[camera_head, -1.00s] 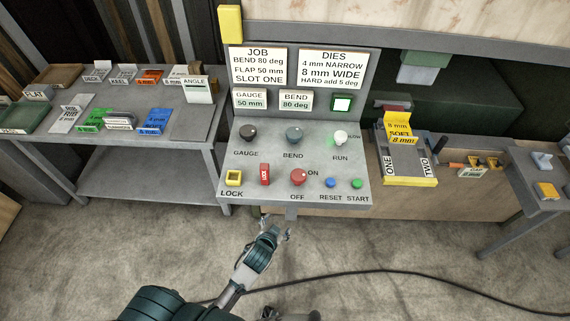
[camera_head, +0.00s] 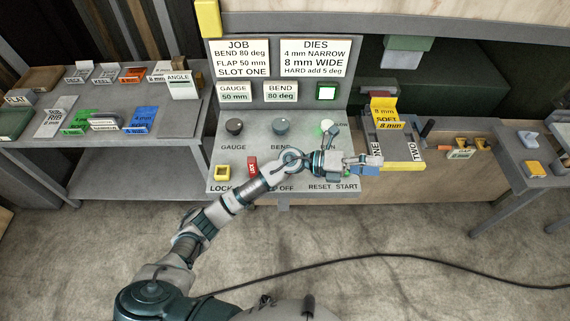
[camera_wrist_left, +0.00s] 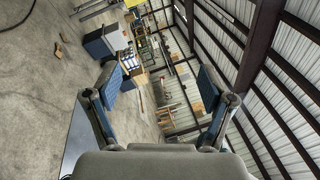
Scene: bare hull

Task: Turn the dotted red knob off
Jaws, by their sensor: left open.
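The red knob on the grey control panel (camera_head: 300,98) is hidden behind my left arm, which lies across the panel's lower row. Part of the OFF label (camera_head: 287,189) shows below the arm; the ON label is covered. My left gripper (camera_head: 356,149) is open and empty at the panel's right edge, to the right of the knob's place and near the two-slot holder. In the left wrist view, its two fingers (camera_wrist_left: 160,82) stand wide apart with nothing between them, facing the far hall. My right gripper is not in view.
A red lock switch (camera_head: 252,167) and yellow LOCK frame (camera_head: 222,172) are left. The two-slot holder (camera_head: 404,167) stands right.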

